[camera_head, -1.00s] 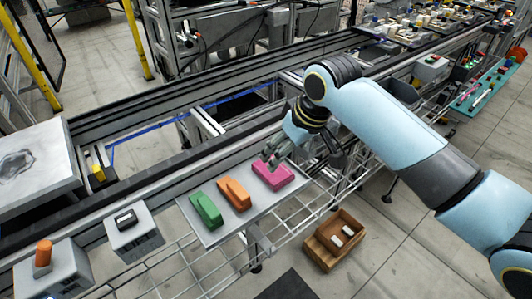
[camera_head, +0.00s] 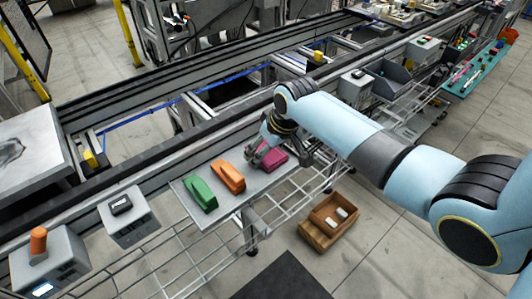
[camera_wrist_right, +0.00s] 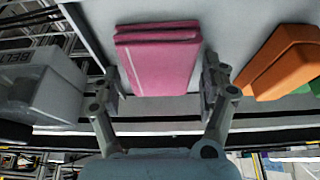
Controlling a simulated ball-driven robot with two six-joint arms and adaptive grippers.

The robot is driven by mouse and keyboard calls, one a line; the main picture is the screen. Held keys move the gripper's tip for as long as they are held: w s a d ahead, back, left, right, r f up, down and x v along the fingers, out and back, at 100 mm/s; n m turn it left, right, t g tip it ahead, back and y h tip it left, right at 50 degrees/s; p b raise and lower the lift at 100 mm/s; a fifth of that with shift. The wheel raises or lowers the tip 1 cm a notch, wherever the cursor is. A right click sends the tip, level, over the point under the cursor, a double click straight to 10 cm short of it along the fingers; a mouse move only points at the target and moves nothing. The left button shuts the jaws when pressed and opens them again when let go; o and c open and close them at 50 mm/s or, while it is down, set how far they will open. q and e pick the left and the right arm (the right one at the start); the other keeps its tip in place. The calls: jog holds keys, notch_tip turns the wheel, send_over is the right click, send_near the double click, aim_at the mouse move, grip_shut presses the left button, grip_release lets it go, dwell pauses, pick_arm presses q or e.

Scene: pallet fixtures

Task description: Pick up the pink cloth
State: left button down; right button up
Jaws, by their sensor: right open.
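The pink cloth (camera_head: 270,158) is a folded block lying at the right end of a light grey tray (camera_head: 228,212). My right gripper (camera_head: 256,155) is at the cloth, coming from above and behind it. In the right wrist view the cloth (camera_wrist_right: 160,62) lies between the two spread fingers of the gripper (camera_wrist_right: 162,88). A gap shows on each side of the cloth. The fingertips overlap its near end in the picture, and I cannot tell whether they touch it. My left gripper is in no view.
An orange cloth (camera_head: 230,177) and a green cloth (camera_head: 199,194) lie left of the pink one; the orange one also shows in the wrist view (camera_wrist_right: 278,65). A wooden box (camera_head: 318,235) with white items stands below. Grey boxes (camera_head: 130,222) flank the tray along the conveyor rail.

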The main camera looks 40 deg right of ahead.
jog(key=shift+f, duration=0.1)
dwell(0.3)
jog(key=c, duration=0.9)
jog(key=shift+r, duration=0.35)
notch_tip(320, 180, up, 4)
jog(key=shift+s+d, duration=0.1)
jog(key=shift+s, duration=0.05)
jog(key=s+d+r, duration=0.1)
jog(key=s+r, duration=0.1)
jog(key=s, duration=0.1)
jog(key=s+d+r, duration=0.1)
jog(key=s+r, duration=0.1)
jog(key=s, duration=0.2)
jog(key=s+d+r, duration=0.1)
jog(key=s+r, duration=0.1)
jog(key=s, duration=0.1)
jog(key=shift+s+d+r, duration=0.1)
jog(key=shift+s+r, duration=0.2)
jog(key=shift+s, duration=0.1)
